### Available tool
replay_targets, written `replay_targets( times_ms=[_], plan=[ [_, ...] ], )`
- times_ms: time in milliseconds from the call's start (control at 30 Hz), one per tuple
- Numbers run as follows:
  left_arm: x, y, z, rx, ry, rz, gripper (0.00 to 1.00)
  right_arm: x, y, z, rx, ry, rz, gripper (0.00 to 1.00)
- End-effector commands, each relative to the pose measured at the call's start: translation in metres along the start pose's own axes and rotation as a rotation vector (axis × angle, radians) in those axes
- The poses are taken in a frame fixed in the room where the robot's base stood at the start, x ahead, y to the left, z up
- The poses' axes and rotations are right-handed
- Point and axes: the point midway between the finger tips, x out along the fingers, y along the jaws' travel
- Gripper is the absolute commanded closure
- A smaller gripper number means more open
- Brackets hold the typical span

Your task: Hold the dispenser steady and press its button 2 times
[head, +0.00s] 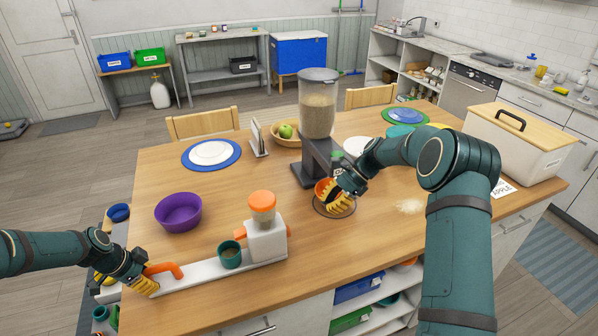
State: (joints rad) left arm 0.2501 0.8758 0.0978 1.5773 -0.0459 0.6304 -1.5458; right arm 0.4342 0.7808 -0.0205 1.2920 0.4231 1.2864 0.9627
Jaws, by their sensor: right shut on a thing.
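A tall dispenser (318,118) with a clear hopper of pale grains and a dark stand is at the table's middle. A small green patch shows on its stand, partly behind my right arm. A smaller white dispenser (266,240) with an orange cap stands nearer, on a long white base with an orange lever-like part (163,268). A green cup (230,254) stands on that base. My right gripper (328,193) is shut on an orange cup (322,187) in front of the tall dispenser. My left gripper (148,287) is at the base's left end; its finger gap is hidden.
A purple bowl (178,212), a plate on a blue mat (211,154) and a fruit basket (286,133) stand on the wooden table (350,255). A large cream box (515,140) is at right.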

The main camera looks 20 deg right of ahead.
Motion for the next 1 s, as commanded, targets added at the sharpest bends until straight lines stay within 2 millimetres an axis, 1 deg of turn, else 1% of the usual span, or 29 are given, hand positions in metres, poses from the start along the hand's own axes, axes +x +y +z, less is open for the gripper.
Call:
replay_targets(
  times_ms=[333, 467, 567, 800, 900, 1000],
  plan=[
    [-0.002, -0.001, -0.001, 0.001, 0.001, -0.003, 0.48, 0.000, 0.000, 0.000, 0.000, 0.000, 0.000, 1.00],
    [-0.011, -0.002, -0.001, 0.000, 0.001, -0.004, 0.48, 0.000, 0.000, 0.000, 0.000, 0.000, 0.000, 1.00],
    [-0.026, -0.002, 0.000, 0.000, 0.001, -0.007, 0.48, 0.000, 0.000, 0.000, 0.000, 0.000, 0.000, 1.00],
    [-0.076, -0.002, 0.000, -0.001, 0.000, -0.007, 0.48, 0.000, 0.000, 0.000, 0.000, 0.000, 0.000, 1.00],
    [-0.093, -0.001, 0.000, -0.001, 0.000, -0.006, 0.48, 0.000, 0.000, 0.000, 0.000, 0.000, 0.000, 1.00],
    [-0.107, -0.001, 0.000, 0.000, 0.001, -0.005, 0.48, 0.000, 0.000, 0.000, 0.000, 0.000, 0.000, 1.00]
  ],
)
